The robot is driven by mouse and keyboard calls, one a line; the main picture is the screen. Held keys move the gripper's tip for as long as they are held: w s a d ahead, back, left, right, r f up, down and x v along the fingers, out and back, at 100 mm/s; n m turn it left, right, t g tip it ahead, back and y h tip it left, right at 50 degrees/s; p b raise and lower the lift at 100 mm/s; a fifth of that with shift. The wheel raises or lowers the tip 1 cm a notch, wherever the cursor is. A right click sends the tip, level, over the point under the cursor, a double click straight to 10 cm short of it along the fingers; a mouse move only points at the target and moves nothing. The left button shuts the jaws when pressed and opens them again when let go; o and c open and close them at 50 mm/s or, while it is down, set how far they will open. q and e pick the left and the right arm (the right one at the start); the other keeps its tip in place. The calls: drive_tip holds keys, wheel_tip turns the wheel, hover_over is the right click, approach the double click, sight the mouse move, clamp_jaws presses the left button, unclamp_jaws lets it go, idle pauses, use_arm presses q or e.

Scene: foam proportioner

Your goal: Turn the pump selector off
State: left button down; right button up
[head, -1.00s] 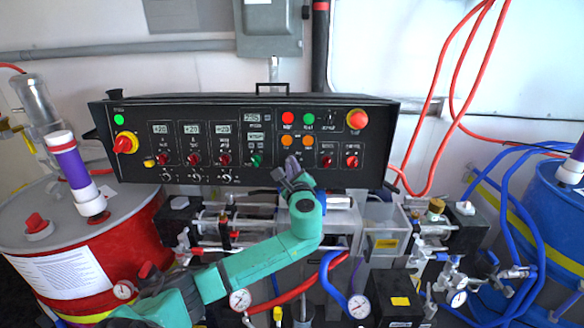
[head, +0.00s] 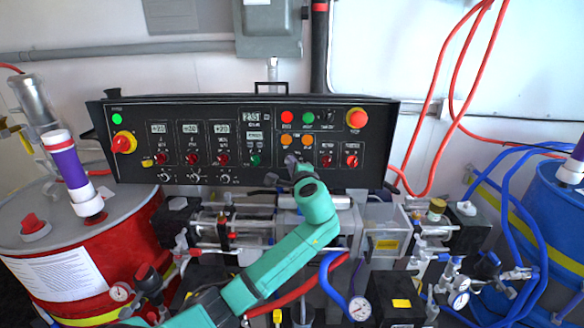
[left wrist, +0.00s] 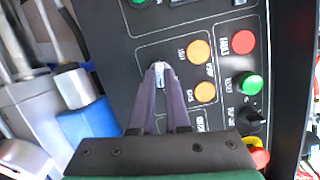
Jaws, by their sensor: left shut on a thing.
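The black control panel (head: 135,170) runs across the middle of the head view. My left gripper (head: 289,160) is at its lower edge, below the orange lamps. In the left wrist view my left gripper (left wrist: 160,76) has its two dark fingers closed together on a small silver selector handle (left wrist: 158,68), in the outlined panel section with two orange lamps labelled pump. I take this to be the pump selector. In the head view the hand hides it. Its exact pointing direction is hard to tell. My right gripper is not in view.
Red and green buttons (left wrist: 243,42) and a black knob (left wrist: 249,113) lie close to the fingers. A red emergency stop (head: 357,119) is at the panel's upper right. Pipes and gauges (head: 360,307) crowd below. A red drum (head: 120,255) stands left, a blue drum (head: 560,205) right.

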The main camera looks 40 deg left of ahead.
use_arm(q)
drive_tip(key=shift+n, duration=0.8)
drive_tip(key=c, duration=0.9)
unclamp_jaws()
drive_tip(key=b+v, duration=0.3)
drive_tip(key=v, duration=1.1)
drive_tip(key=shift+s+d+r, duration=0.15)
drive_tip(key=shift+r, duration=0.2)
